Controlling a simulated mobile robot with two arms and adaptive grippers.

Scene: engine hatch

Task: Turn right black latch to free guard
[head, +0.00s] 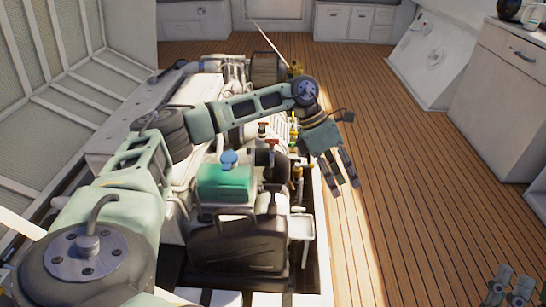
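My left gripper (344,188) reaches over the engine from the left and hangs past its right edge, above the wooden floor. Its two fingers are parted with nothing between them. My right gripper (512,284) shows only in the bottom right corner, over the floor and far from the engine. Its fingers look parted and empty. A black box-like cover (238,243) sits at the near end of the engine (226,182). I cannot clearly make out the right black latch or the guard among the small dark parts. My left arm hides part of the engine.
A raised slatted hatch panel (75,85) stands at the left. A green tank with a blue cap (229,160) rises from the engine. White cabinets (490,90) stand at the right and back. The wooden floor (420,190) right of the engine is clear.

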